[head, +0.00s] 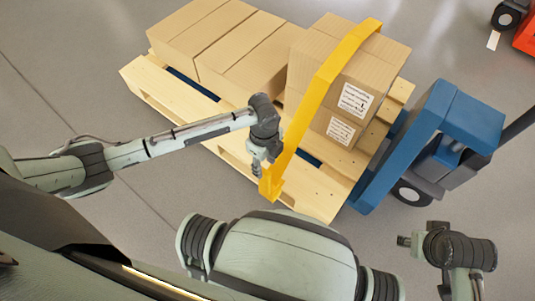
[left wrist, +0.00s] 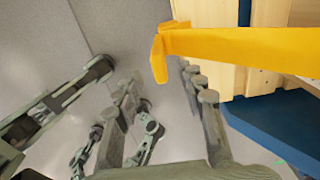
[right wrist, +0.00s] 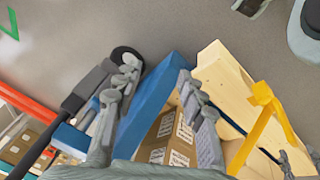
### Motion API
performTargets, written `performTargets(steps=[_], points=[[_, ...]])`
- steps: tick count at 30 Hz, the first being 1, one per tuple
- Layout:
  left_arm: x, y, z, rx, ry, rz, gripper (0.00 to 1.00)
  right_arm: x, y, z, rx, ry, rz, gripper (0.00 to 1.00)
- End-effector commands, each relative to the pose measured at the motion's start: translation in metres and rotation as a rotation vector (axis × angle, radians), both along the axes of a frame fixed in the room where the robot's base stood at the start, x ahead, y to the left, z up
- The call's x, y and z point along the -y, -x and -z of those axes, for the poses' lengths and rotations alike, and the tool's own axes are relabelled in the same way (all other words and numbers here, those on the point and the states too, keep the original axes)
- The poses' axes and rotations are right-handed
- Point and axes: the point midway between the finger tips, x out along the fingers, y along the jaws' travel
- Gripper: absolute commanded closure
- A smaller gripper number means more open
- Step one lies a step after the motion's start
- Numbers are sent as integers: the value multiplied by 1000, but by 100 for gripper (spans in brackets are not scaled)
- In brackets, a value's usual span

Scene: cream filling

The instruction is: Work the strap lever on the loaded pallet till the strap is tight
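A yellow strap (head: 318,88) runs over the stacked cartons (head: 345,85) on a wooden pallet (head: 325,190) and down its near side. Its lower end has a hooked yellow piece, apparently the lever (head: 271,187); this also shows in the left wrist view (left wrist: 158,58) and right wrist view (right wrist: 262,94). My left gripper (head: 258,166) is beside the lower strap. In the left wrist view its fingers (left wrist: 158,84) are apart, with the yellow end just beyond the tips; contact is unclear. My right gripper (right wrist: 160,82) is open and empty, away from the strap.
More cartons (head: 215,38) lie on the pallet's left part. A blue pallet truck (head: 462,112) with a dark handle stands at the pallet's right end. Grey floor (head: 60,75) is clear to the left. An orange object (head: 526,36) is at the far right.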

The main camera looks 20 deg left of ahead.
Motion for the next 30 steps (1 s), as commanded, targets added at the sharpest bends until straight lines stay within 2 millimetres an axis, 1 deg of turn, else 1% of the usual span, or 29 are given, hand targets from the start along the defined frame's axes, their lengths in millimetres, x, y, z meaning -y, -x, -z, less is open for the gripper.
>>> performTargets(steps=[3,6,12,18,25,26,30], points=[[1,1,19,-3,1,0,60,0,7,0,-13,3,1,60],[1,1,35,0,1,-2,60,0,8,-15,3,7,5,60],[1,1,60,0,2,-2,60,1,11,-28,11,14,7,60],[1,1,70,2,2,-2,60,1,13,-35,13,17,7,60],[1,0,70,2,2,-2,60,1,13,-35,15,18,7,60],[1,0,70,2,2,-2,63,1,13,-35,15,18,7,60],[1,0,70,3,2,-3,80,1,13,-35,15,18,7,60]])
